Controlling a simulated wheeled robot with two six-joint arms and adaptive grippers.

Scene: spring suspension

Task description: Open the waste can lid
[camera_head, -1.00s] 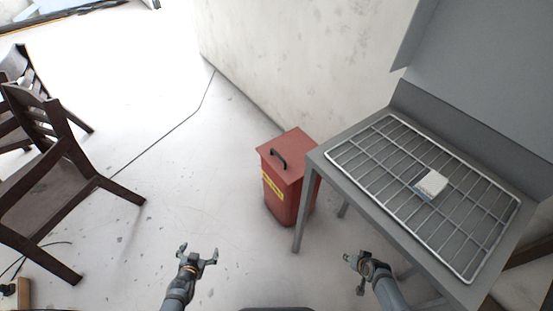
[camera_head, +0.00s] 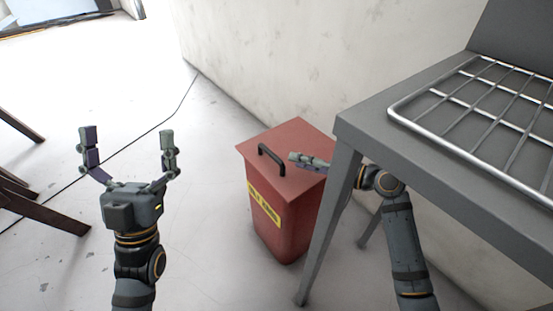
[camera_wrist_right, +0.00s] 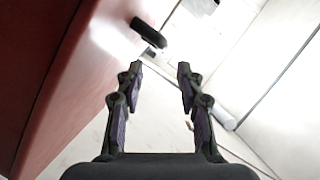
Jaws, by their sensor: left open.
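The red waste can (camera_head: 268,225) stands on the floor with a yellow label on its front. Its flat red lid (camera_head: 298,135) is closed and bears a black handle (camera_head: 271,160). My right gripper (camera_head: 298,160) hovers at the lid, just right of the handle and apart from it in the head view. In the right wrist view the right gripper (camera_wrist_right: 158,70) is open and empty, with the black handle (camera_wrist_right: 148,32) beyond its fingertips and red surfaces of the can (camera_wrist_right: 50,70) on the left. My left gripper (camera_head: 127,138) is open and empty over the floor, left of the can.
A grey table (camera_head: 375,110) with a wire rack (camera_head: 440,132) stands right of the can, its leg (camera_head: 328,225) close beside it and near my right arm. A wall (camera_head: 300,60) runs behind. Dark wooden chair parts (camera_head: 40,208) show at the left.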

